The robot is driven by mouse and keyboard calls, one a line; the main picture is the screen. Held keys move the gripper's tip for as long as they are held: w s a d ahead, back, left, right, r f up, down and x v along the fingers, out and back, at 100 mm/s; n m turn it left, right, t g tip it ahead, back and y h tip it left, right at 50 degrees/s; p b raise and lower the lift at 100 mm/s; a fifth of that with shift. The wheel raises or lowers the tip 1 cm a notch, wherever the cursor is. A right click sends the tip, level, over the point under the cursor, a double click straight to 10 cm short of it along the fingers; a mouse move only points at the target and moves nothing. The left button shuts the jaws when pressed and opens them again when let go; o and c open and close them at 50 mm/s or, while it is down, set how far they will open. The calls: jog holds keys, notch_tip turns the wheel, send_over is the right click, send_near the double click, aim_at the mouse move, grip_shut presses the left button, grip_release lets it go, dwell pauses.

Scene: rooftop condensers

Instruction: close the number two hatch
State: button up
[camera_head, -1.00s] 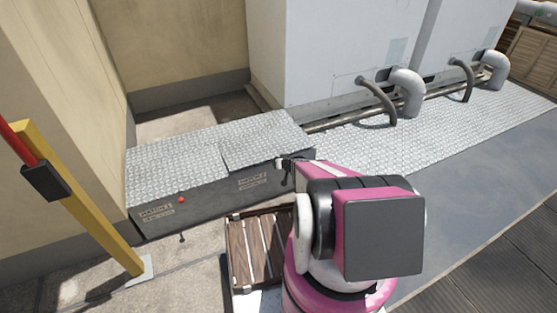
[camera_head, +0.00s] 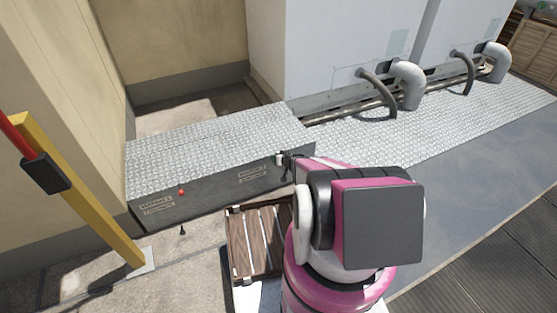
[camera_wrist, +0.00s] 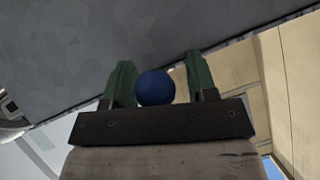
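A long dark box (camera_head: 215,190) with a silver tread-plate top stands by the wall. Its front carries two label plates, a left one (camera_head: 158,203) and a right one (camera_head: 253,174); their small print is hard to read. The right lid (camera_head: 262,135) now lies level with the left lid (camera_head: 175,160). A red knob (camera_head: 181,192) sits on the front at the left. My gripper (camera_head: 281,158) is at the box's right front end. In the wrist view, a blue ball knob (camera_wrist: 155,88) shows between the green fingers, with a gap beside the right finger. My gripper is open.
A slatted wooden pallet (camera_head: 255,243) lies in front of the box. A yellow post (camera_head: 80,190) stands at left. Grey pipes (camera_head: 408,85) rise beside the white condensers (camera_head: 340,45) at the back. Tread-plate walkway (camera_head: 430,130) extends right.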

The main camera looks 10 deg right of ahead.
jog(key=shift+s, duration=0.15)
jog(key=v, duration=1)
jog(key=shift+s+r, duration=0.2)
jog(key=shift+r, duration=0.1)
jog(key=s+a+r+n+g+y, duration=0.1)
jog(key=s+a+r+g, duration=0.15)
jog(key=a+r, duration=0.3)
jog(key=s+a+r+n+g+y, duration=0.1)
jog(key=a+r+g+y, duration=0.15)
jog(key=a+r, duration=0.3)
jog(key=s+d+r+m+g+h, duration=0.2)
jog(key=s+r+g+h, duration=0.3)
jog(key=r, duration=0.5)
jog(key=s+d+h, duration=0.1)
jog(key=s+h, duration=0.1)
jog(key=s, duration=0.1)
jog(key=shift+r+g+h, duration=0.35)
jog(key=shift+g, duration=0.05)
